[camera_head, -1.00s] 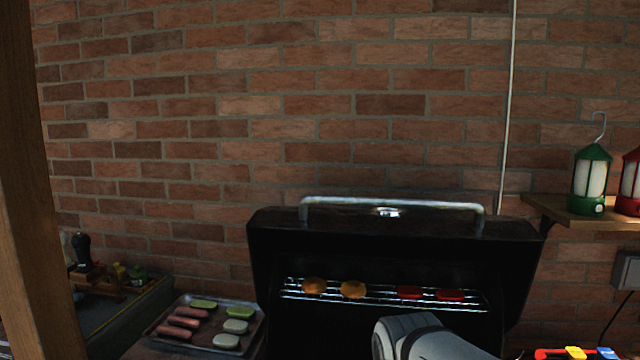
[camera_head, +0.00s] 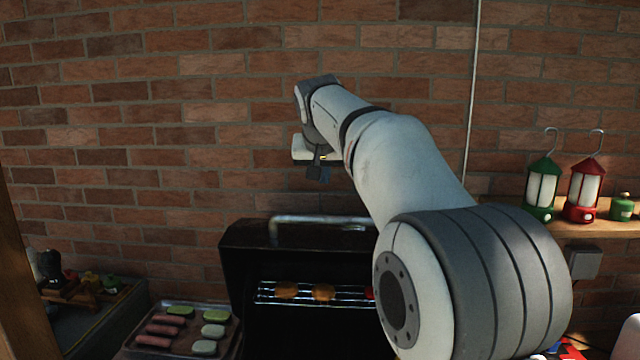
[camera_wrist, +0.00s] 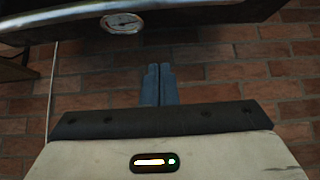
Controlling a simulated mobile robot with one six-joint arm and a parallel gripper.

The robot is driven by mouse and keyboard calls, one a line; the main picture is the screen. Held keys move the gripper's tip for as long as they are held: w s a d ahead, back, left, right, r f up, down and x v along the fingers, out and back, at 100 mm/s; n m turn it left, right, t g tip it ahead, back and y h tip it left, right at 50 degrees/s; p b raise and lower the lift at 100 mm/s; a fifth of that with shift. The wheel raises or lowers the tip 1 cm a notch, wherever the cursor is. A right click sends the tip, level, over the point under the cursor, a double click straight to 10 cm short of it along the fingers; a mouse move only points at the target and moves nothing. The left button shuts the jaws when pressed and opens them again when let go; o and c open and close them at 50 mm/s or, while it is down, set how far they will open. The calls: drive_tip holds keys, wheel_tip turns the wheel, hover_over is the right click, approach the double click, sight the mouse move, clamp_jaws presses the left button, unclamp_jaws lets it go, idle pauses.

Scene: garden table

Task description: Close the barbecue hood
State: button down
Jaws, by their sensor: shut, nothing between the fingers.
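The black barbecue hood (camera_head: 250,237) stands open in the head view, with the warming rack showing inside it. Its metal handle (camera_head: 318,219) runs along the top edge, and my arm covers its right end. My gripper (camera_head: 318,178) points down above the handle, apart from it, with the brick wall behind. In the wrist view my gripper's two fingers (camera_wrist: 159,84) are together with nothing between them. The handle (camera_wrist: 60,13) and a round gauge (camera_wrist: 122,23) on the hood (camera_wrist: 215,14) cross the top of that view.
A tray (camera_head: 238,335) of sausages and vegetables lies left of the barbecue. Orange slices (camera_head: 287,291) sit on the rack. A green lantern (camera_head: 542,190) and a red lantern (camera_head: 583,190) stand on a wall shelf (camera_head: 590,229) at right. The wall space left of my gripper is clear.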

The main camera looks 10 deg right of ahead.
drive_tip(key=p+x, duration=0.2)
drive_tip(key=x, duration=0.7)
drive_tip(key=s, duration=0.2)
drive_tip(key=s+a, duration=0.1)
drive_tip(key=shift+s+f, duration=0.2)
drive_tip(key=shift+f, duration=0.15)
drive_tip(key=shift+s+a+f, duration=0.1)
drive_tip(key=shift+s+f, duration=0.05)
drive_tip(key=shift+s, duration=0.05)
drive_tip(key=shift+f, duration=0.2)
